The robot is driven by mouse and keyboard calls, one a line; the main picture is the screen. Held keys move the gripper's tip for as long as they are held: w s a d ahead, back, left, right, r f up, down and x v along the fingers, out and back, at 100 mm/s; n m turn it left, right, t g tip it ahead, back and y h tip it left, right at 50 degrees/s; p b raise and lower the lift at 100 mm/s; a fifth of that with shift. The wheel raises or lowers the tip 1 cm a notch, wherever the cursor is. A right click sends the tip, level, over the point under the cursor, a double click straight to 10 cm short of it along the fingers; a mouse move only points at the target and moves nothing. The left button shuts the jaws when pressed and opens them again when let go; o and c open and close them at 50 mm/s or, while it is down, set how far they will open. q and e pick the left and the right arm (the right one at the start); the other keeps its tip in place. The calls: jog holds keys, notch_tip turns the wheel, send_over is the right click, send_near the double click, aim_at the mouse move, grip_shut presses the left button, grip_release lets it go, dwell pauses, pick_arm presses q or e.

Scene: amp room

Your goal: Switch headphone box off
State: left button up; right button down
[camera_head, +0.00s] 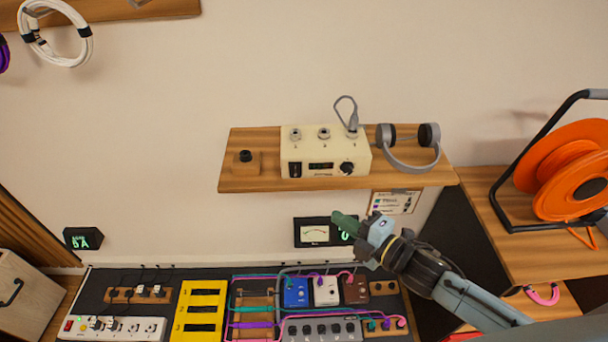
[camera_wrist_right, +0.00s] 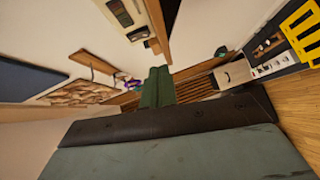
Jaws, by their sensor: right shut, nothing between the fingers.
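The cream headphone box (camera_head: 325,152) stands on a wooden wall shelf. Its front has a black rocker switch (camera_head: 295,170) at the left, a dark display (camera_head: 321,166) and a black knob (camera_head: 347,168) at the right. The switch's position is too small to tell. My right gripper (camera_head: 345,224) is shut and empty, below the shelf and apart from the box, in front of the wall near a meter. In the right wrist view its green fingers (camera_wrist_right: 157,88) are together, and the box (camera_wrist_right: 128,14) shows at the top edge. My left gripper is not in view.
A meter (camera_head: 315,233) is on the wall below. A pedalboard (camera_head: 260,275) lies beneath. An orange cable reel (camera_head: 568,170) stands at right.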

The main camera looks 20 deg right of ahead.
jog(key=shift+s+a+r+n+y, duration=0.15)
jog(key=shift+a+r+n, duration=0.15)
jog(key=shift+r, duration=0.3)
jog(key=shift+w+a+r+n+y, duration=0.15)
jog(key=shift+r+n, duration=0.15)
jog(key=shift+r, duration=0.3)
send_near(291, 175)
jog(key=a, duration=0.4)
jog(key=w, duration=0.2)
jog(key=w+d+p, duration=0.1)
jog(key=w, duration=0.1)
jog(key=shift+f, duration=0.2)
jog(key=shift+w+d+f, duration=0.1)
jog(key=shift+w, duration=0.4)
